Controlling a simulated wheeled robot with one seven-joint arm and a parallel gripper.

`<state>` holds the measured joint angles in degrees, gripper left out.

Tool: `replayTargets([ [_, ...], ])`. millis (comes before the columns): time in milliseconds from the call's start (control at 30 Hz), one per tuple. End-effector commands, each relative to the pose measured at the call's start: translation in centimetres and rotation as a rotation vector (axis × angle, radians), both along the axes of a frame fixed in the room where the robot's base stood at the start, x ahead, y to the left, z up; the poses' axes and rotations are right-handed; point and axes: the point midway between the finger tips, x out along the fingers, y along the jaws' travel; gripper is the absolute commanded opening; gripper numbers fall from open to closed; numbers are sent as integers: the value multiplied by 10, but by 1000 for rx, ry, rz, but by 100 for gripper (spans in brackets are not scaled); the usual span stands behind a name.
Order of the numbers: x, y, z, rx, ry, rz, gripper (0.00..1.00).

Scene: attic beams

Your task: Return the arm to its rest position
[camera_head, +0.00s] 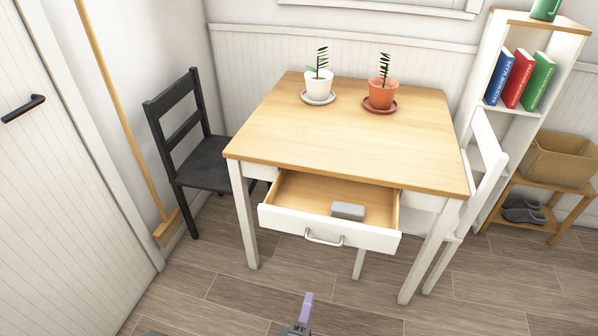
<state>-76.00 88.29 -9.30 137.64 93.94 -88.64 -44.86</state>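My gripper (302,316) shows at the bottom edge of the head view, low in front of the table and apart from it. Only its dark grey end and a narrow light-purple piece pointing up are in view. I cannot tell whether the purple piece is a finger or something held, nor whether the fingers are apart. The rest of my arm is out of view.
The table's white drawer (291,222) is pulled open towards me, with a grey block (348,211) inside. Two potted plants stand on the wooden table (350,130). A black chair (205,165) is left, a white chair (487,150) right. The front floor is clear.

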Motion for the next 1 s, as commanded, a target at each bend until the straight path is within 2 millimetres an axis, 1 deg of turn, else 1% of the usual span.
replayTargets([
  [167, 4, -2, -2, 36, 22, -19, 25],
  [267, 12, -5, -8, 126, 77, -64, 25],
  [367, 23, -8, -18, 275, 165, -131, 25],
  [500, 38, -9, -32, 523, 301, -235, 25],
  [633, 49, -4, -38, 743, 416, -316, 25],
  [733, 57, 1, -36, 900, 495, -368, 25],
  [833, 65, 5, -28, 1047, 567, -412, 25],
  [967, 72, 9, -11, 1216, 653, -453, 25],
  [1000, 74, 10, -4, 1263, 678, -462, 25],
])
